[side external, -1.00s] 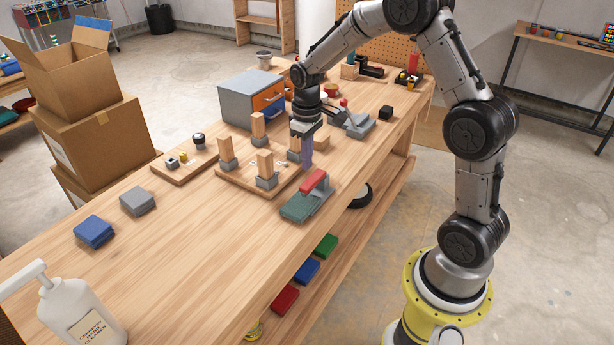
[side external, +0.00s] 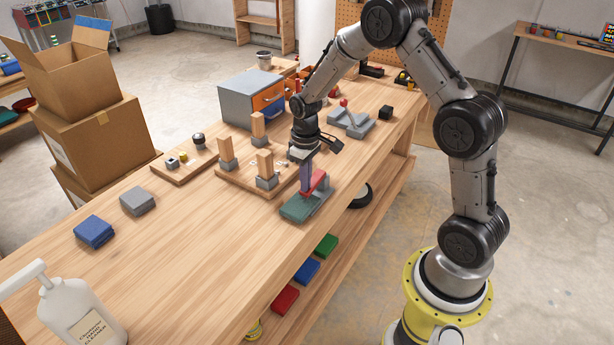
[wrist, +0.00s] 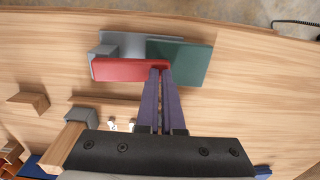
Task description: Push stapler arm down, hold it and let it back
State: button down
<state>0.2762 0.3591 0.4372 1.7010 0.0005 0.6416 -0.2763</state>
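The stapler has a red arm (side external: 320,183) over a grey and dark green base (side external: 299,208), near the front edge of the workbench. In the wrist view, the red arm (wrist: 125,70) lies across the grey part, and the green pad (wrist: 190,60) extends to its right. My gripper (side external: 305,190) points down with its purple fingers at the free end of the red arm. In the wrist view, the fingertips (wrist: 160,70) are together with nothing between them and overlap the arm's end. I cannot tell whether they press on it.
A wooden board (side external: 232,183) with upright wooden blocks in grey holders stands left of the stapler. A grey drawer box (side external: 245,102) is behind. Another grey device (side external: 352,123) stands farther back right.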

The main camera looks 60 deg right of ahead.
jog(key=shift+s+a+f, duration=0.1)
jog(key=shift+a+f, duration=0.1)
jog(key=shift+f, duration=0.4)
notch_tip(320, 180, up, 15)
jog(key=a, duration=0.2)
dwell(0.5)
dwell(0.5)
jog(key=s+a+r+n+t, duration=0.1)
jog(key=s+a+r+t, duration=0.4)
jog(key=s+r, duration=0.6)
jog(key=s+a+f+m, duration=0.1)
jog(key=s+a, duration=0.3)
jog(key=s, duration=0.8)
jog(key=shift+s+f+t, duration=0.15)
jog(key=shift+f+t, duration=0.15)
jog(key=shift+f, duration=0.35)
